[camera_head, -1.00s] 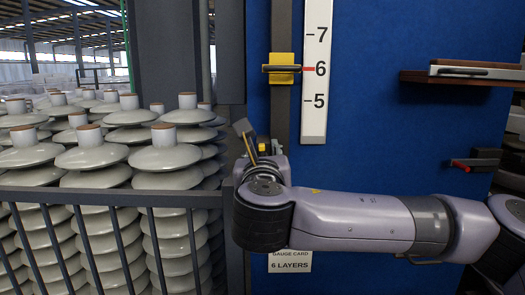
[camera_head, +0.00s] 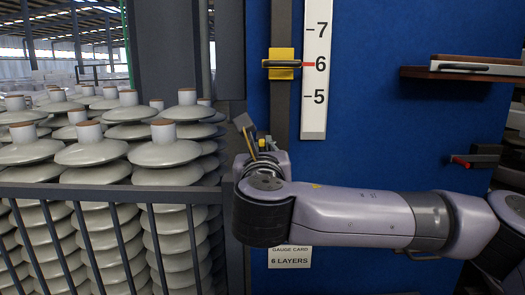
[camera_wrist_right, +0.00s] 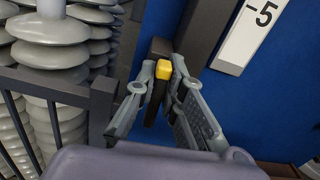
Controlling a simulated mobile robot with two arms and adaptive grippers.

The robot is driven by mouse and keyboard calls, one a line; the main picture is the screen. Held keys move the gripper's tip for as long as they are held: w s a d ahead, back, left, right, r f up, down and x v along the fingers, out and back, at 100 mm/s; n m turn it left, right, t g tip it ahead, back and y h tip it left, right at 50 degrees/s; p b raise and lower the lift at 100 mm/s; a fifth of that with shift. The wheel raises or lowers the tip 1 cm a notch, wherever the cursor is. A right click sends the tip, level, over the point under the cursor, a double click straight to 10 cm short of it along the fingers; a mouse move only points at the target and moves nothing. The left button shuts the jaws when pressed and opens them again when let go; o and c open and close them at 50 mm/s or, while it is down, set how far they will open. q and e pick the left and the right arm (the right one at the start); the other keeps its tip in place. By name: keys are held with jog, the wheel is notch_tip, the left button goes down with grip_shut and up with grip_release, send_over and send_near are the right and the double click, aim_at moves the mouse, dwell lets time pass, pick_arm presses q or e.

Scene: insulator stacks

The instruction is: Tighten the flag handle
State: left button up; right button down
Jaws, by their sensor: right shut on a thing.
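In the right wrist view, a dark bar with a yellow end (camera_wrist_right: 163,70), seemingly the flag handle, stands between the fingers of my right gripper (camera_wrist_right: 160,82). The fingers are shut on it. In the head view, my right gripper (camera_head: 256,153) is beside the blue panel, just right of the insulator stacks, and a small part of the yellow end (camera_head: 262,144) shows there. My wrist hides most of the handle and its mount. My left gripper is not in view.
A metal rail fence (camera_head: 110,193) stands before the white insulator stacks (camera_head: 90,150) on the left. A yellow slider (camera_head: 281,56) with a red pointer sits at 6 on the white scale (camera_head: 314,110). A shelf (camera_head: 470,72) and a red-tipped lever (camera_head: 461,161) are at right.

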jog(key=shift+f+m+b, duration=0.15)
jog(key=shift+m+b, duration=0.25)
jog(key=shift+b, duration=0.35)
jog(key=shift+d+f+m+b, duration=0.25)
jog(key=shift+d+m+b, duration=0.05)
jog(key=shift+m+b, duration=2.5)
jog(key=shift+d+f+m+b, duration=0.2)
jog(key=shift+d+m+b, duration=0.1)
jog(key=shift+m+b, duration=2.55)
jog(key=shift+d+f+m+b, duration=0.3)
jog(key=shift+m+b, duration=2.05)
jog(key=shift+m, duration=0.9)
jog(key=shift+r, duration=0.1)
jog(key=c, duration=1.7)
grip_release()
